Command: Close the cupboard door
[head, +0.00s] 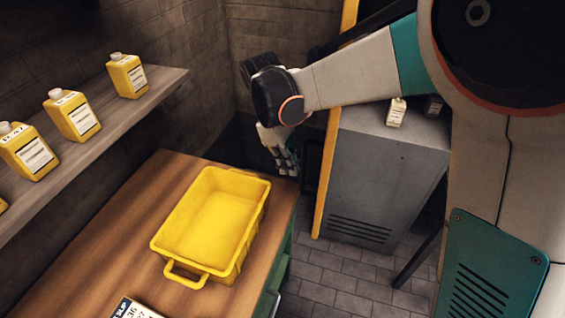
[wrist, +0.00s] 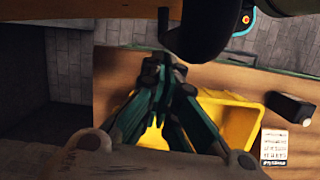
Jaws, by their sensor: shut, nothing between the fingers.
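No cupboard door can be made out for certain in either view. Green panels (head: 286,257) show under the right edge of the wooden bench (head: 110,243), and I cannot tell whether one is the door. A grey cabinet (head: 375,185) with a vented face and a yellow edge stands to the right of the bench. My gripper (head: 287,168) hangs by the bench's far right corner, left of the grey cabinet. In the wrist view my gripper (wrist: 158,66) has its fingers together, with nothing between them.
An open yellow crate (head: 163,242) stands on the bench; it also shows behind my fingers in the wrist view (wrist: 240,122). Yellow bottles (head: 72,115) stand on a wall shelf (head: 105,122). A small dark box (wrist: 293,108) and a printed sheet (wrist: 274,147) lie near the crate. Tiled floor (head: 325,285) shows between bench and cabinet.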

